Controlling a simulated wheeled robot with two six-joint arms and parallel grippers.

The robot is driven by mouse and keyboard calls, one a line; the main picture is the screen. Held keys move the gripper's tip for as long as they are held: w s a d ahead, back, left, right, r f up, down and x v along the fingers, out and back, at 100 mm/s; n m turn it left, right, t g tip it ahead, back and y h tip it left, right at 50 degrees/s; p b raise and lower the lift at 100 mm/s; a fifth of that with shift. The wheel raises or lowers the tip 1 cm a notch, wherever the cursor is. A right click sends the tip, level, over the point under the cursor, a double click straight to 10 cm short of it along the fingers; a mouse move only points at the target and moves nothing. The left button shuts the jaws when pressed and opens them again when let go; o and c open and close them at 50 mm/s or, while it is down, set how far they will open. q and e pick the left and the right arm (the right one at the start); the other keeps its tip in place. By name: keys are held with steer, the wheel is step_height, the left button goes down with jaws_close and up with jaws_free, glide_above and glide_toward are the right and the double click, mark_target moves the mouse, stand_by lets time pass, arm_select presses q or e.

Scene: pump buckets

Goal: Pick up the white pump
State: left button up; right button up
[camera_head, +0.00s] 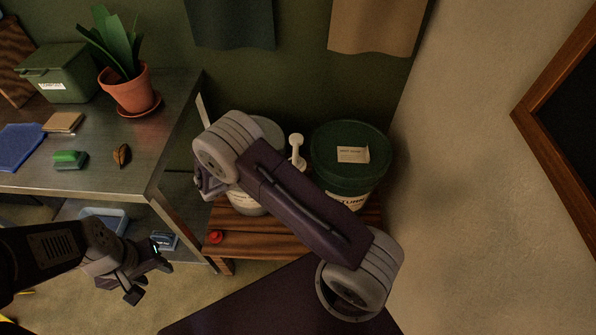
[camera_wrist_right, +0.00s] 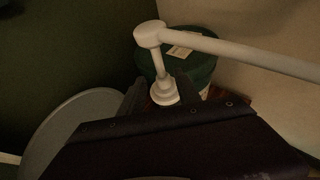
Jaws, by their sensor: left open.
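The white pump (camera_head: 297,151) stands upright between two buckets in the head view, its lower part hidden by my right arm. In the right wrist view the pump (camera_wrist_right: 158,62) shows its round head, a long spout reaching right, and a stepped collar. My right gripper (camera_wrist_right: 173,88) is open, its dark fingers on either side of the collar; I cannot tell whether they touch it. In the head view this gripper is hidden behind my right arm. My left gripper (camera_head: 147,277) is open and empty, low at the left, away from the pump.
A green-lidded bucket (camera_head: 349,151) stands right of the pump. A grey-lidded bucket (camera_head: 268,128) stands left, partly covered by my right arm. Both stand on a wooden platform (camera_head: 262,243). A metal table (camera_head: 185,110) with a potted plant (camera_head: 130,91) is at the left; a wall bounds the right.

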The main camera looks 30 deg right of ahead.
mark_target(303, 160)
steer(key=x, duration=0.8)
steer(key=shift+d+f, duration=0.25)
steer(key=shift+s+a, duration=0.15)
jaws_close()
steer(key=shift+s+f, duration=0.1)
stand_by(0.7)
